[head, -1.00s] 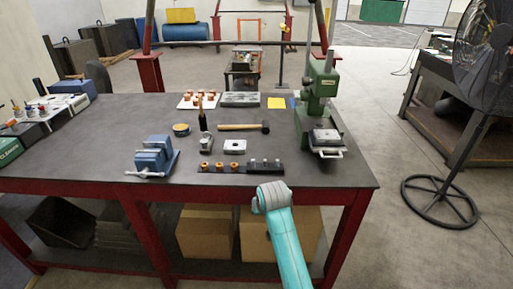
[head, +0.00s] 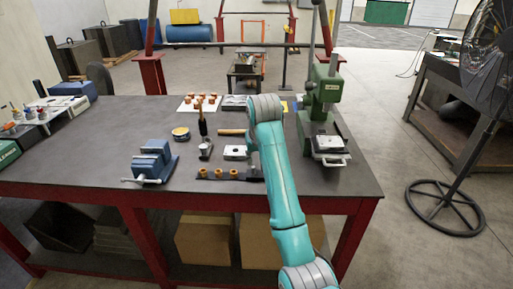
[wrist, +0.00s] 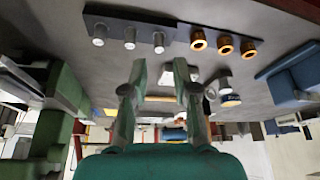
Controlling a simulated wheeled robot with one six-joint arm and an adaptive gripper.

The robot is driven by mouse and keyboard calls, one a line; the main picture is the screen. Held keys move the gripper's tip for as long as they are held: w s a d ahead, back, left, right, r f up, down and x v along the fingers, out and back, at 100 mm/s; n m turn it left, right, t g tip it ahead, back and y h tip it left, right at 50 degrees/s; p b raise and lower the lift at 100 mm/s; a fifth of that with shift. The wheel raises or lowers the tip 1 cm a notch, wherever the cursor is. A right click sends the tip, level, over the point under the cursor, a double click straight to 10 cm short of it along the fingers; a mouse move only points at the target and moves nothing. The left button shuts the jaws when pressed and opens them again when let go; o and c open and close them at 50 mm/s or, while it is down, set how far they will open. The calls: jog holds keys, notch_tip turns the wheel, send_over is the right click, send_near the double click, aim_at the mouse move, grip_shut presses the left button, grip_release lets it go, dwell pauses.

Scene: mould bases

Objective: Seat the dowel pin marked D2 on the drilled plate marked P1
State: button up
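Three silver dowel pins (wrist: 130,38) stand in a row on a dark strip (wrist: 172,31) in the wrist view; I cannot read which one is marked D2. In the head view my arm hides the pins, and only the left part of the strip (head: 214,179) shows. A light plate with a hole (head: 236,152), possibly P1, lies on the bench behind the strip; its mark is not legible. It seems to show between my fingers in the wrist view (wrist: 166,77). My gripper (wrist: 160,70) is open and empty, apart from the pins. It is hidden in the head view.
Several orange bushings (wrist: 224,44) share the strip. A blue vise (head: 152,162) stands left. A green press (head: 320,95) with a block on its base stands right. A hammer (head: 232,132), a dark bottle-like tool (head: 202,125) and a small metal block (head: 205,151) lie behind. The bench front left is clear.

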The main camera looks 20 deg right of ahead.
aim_at(253, 167)
jog(key=x, duration=0.4)
jog(key=w+x, duration=0.1)
jog(key=x, duration=0.4)
jog(key=shift+w+d, duration=0.1)
jog(key=shift+w, duration=0.05)
grip_shut()
jog(key=shift+r, duration=0.3)
jog(key=shift+r, duration=0.85)
dwell(0.3)
